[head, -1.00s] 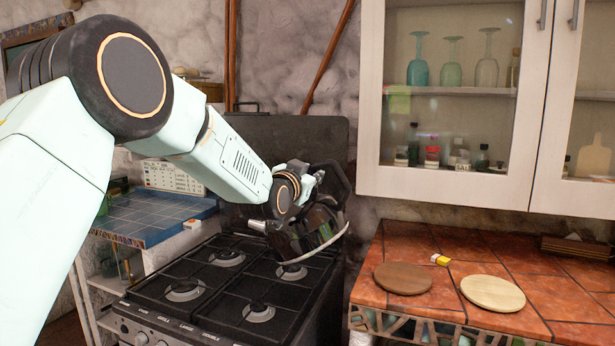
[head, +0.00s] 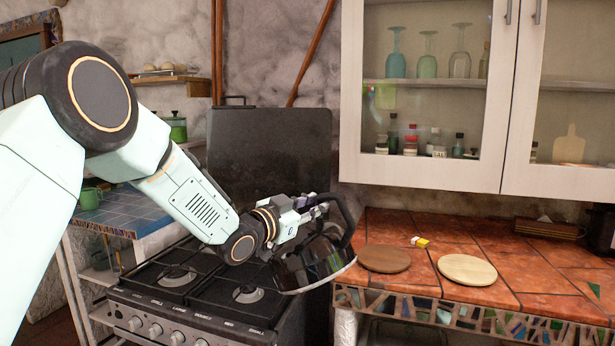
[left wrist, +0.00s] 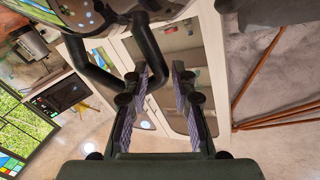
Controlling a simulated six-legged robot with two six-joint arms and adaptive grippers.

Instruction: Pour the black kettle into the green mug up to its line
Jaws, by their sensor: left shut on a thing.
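The black kettle (head: 308,266) hangs from my left gripper (head: 322,206) in the head view, in front of the stove's right side and the left end of the red counter. My left gripper is shut on its dark curved handle. The kettle's pale base rim slants, higher at the right. In the left wrist view, the handle (left wrist: 92,68) runs up to the kettle's shiny body at the top, beside my gripper's fingers (left wrist: 160,85). The green mug (head: 91,198) stands on the blue-tiled counter at the left, partly near my arm. Its line and inside cannot be made out. My right gripper is not in view.
The black stove (head: 200,300) lies below my arm, its dark lid (head: 265,150) raised behind. A dark round board (head: 384,259) and a pale one (head: 467,270) lie on the red counter. A glass-fronted cabinet (head: 350,100) hangs above. A green pot (head: 176,128) stands at the left.

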